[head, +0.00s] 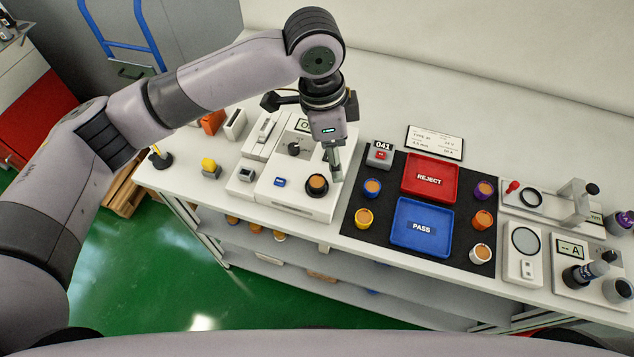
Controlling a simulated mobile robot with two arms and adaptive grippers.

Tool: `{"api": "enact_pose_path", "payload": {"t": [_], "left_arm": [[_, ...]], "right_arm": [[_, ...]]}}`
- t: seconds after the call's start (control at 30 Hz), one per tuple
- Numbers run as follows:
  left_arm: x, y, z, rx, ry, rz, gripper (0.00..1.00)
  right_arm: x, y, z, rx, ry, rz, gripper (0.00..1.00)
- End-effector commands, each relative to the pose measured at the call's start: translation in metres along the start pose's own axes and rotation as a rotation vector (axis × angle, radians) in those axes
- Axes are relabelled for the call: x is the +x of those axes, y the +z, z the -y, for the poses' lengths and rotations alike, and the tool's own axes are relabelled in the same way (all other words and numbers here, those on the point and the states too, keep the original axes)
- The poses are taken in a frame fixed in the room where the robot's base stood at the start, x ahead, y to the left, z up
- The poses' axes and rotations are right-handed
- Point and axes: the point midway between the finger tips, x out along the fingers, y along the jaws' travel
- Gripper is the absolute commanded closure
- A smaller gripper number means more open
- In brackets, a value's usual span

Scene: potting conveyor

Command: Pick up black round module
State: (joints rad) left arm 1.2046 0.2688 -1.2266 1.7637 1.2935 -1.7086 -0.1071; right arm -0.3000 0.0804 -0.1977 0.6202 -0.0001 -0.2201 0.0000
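A black round module (317,185) with an orange-brown top sits on the front right part of a white fixture (288,207). My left gripper (335,172) points down just right of and behind this module, with its fingertips close to it. I cannot tell whether they touch it. The fingers overlap in this view, so their opening is unclear and no held object shows. My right gripper is not in view.
A black mat (360,238) to the right holds a red REJECT tray (430,178), a blue PASS tray (422,227) and several coloured round modules. A small counter box reading 041 (380,155) stands close right of my gripper. Test devices crowd the right end.

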Motion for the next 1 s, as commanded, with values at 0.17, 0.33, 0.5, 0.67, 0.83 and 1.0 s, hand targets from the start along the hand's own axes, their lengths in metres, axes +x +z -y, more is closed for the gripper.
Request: {"api": "enact_pose_path", "payload": {"t": [0.17,0.33,0.5,0.67,0.83,1.0], "left_arm": [[-0.032,0.019,0.021,-0.003,-0.019,0.117,0.45],[-0.043,0.027,0.026,-0.010,-0.019,0.157,0.45],[-0.022,0.031,0.026,-0.010,-0.015,0.162,0.45],[0.013,0.036,0.027,-0.011,-0.014,0.161,0.45],[0.048,0.042,0.028,-0.011,-0.015,0.160,0.45],[0.070,0.044,0.029,-0.010,-0.017,0.158,0.45]], "right_arm": [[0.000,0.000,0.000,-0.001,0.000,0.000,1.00],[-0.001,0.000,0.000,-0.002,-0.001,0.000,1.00],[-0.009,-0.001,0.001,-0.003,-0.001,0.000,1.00],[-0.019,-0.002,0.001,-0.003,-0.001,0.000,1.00],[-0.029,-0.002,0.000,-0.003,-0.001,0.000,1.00],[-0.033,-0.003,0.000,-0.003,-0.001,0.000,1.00]]}}
